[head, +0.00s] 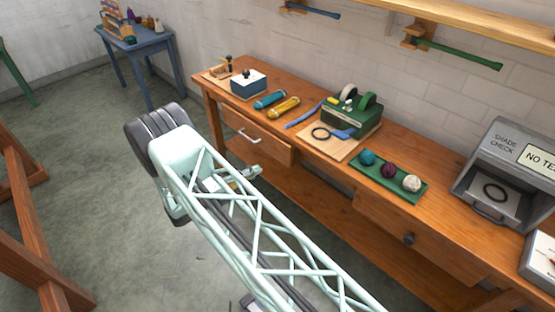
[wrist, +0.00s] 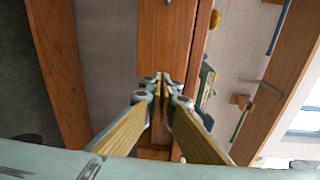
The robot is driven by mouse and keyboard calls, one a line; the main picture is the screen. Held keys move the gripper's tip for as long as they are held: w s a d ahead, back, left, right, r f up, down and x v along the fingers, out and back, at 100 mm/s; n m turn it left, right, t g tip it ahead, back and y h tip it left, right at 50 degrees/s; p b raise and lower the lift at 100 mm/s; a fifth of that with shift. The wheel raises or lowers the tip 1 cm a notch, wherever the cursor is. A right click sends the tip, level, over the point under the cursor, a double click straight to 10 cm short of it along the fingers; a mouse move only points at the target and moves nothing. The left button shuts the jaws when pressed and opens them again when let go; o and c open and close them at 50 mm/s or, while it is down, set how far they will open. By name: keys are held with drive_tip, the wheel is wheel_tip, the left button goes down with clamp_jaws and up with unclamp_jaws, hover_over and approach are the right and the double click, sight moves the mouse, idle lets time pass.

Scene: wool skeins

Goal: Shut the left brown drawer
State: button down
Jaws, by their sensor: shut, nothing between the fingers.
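The left brown drawer (head: 258,145) is under the left part of the workbench in the head view, with a silver bar handle. Its front lies close under the bench edge, and I cannot tell how far out it is. My gripper (head: 256,171) is low in front of the bench, just below the drawer front in the picture, and partly hidden by my arm. In the wrist view my gripper (wrist: 163,86) has its fingers together with nothing between them. A brown wooden panel (wrist: 165,45), probably the drawer front, stands beyond the fingertips. Whether they touch it is unclear.
The bench top holds a green case (head: 352,113), yarn balls on a green tray (head: 392,190) and a grey box (head: 510,150). A right drawer (head: 385,225) has a dark knob. A blue table (head: 140,42) stands behind.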

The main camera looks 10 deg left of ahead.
sight(279, 151)
drive_tip(key=shift+s+a+f+n+t+y, duration=0.1)
drive_tip(key=shift+s+a+n+t+y, duration=0.15)
drive_tip(key=shift+a+n, duration=0.2)
drive_tip(key=shift+s+a+n+t+y, duration=0.1)
drive_tip(key=shift+a+n+t+y, duration=0.15)
drive_tip(key=shift+a+n+t, duration=0.15)
drive_tip(key=shift+b+x, duration=1.45)
drive_tip(key=shift+x, duration=5.55)
drive_tip(key=shift+d, duration=0.1)
drive_tip(key=shift+x, duration=1.45)
drive_tip(key=shift+w, duration=0.2)
drive_tip(key=shift+s, duration=0.15)
